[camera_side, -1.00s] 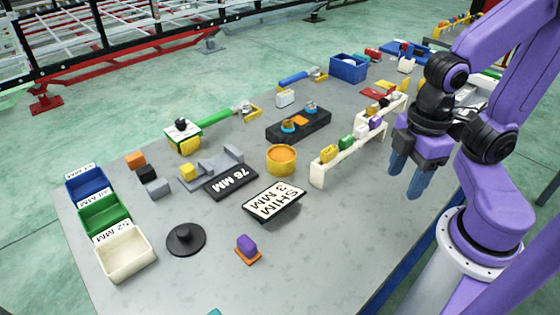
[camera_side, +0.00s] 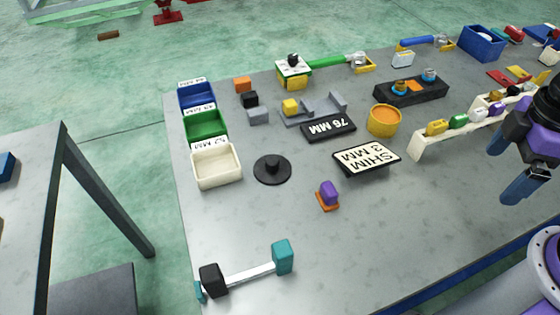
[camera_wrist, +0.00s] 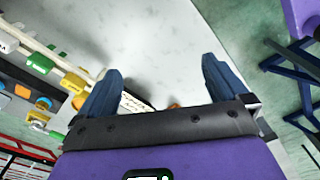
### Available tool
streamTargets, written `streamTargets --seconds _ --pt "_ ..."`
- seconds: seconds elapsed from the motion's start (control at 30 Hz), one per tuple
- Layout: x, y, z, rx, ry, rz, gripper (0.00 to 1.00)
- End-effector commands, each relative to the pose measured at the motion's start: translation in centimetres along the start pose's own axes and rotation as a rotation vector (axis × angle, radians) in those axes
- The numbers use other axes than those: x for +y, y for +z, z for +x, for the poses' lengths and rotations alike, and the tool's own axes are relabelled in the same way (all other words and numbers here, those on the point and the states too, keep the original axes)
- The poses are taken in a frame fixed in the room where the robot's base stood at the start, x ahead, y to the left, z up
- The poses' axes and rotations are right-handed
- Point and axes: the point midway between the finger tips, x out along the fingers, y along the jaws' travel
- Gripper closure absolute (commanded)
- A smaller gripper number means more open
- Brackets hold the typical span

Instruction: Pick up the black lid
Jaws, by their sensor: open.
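The black lid (camera_side: 272,174) is a flat round disc with a knob on top. In the side view it lies on the grey table, just right of the white bin and left of the SHIM 3 MM plate. My gripper (camera_side: 523,190) is at the right edge of the side view, above the table and far from the lid. In the wrist view its two blue fingers (camera_wrist: 160,88) are spread apart with nothing between them. The lid cannot be made out in the wrist view.
Blue, green and white bins (camera_side: 215,181) line the table's left side. The SHIM plate (camera_side: 367,155), a purple block (camera_side: 328,192) and a yellow cup (camera_side: 383,121) stand between lid and gripper. A teal-and-black bar piece (camera_side: 250,272) lies at the front. Bare table surrounds the lid's front.

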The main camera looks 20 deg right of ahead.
Motion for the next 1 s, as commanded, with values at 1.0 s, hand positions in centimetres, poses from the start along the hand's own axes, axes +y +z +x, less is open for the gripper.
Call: streamTargets --seconds 1.0 --pt "4.5 -34.5 -1.4 -0.014 0.024 1.681 0.00"
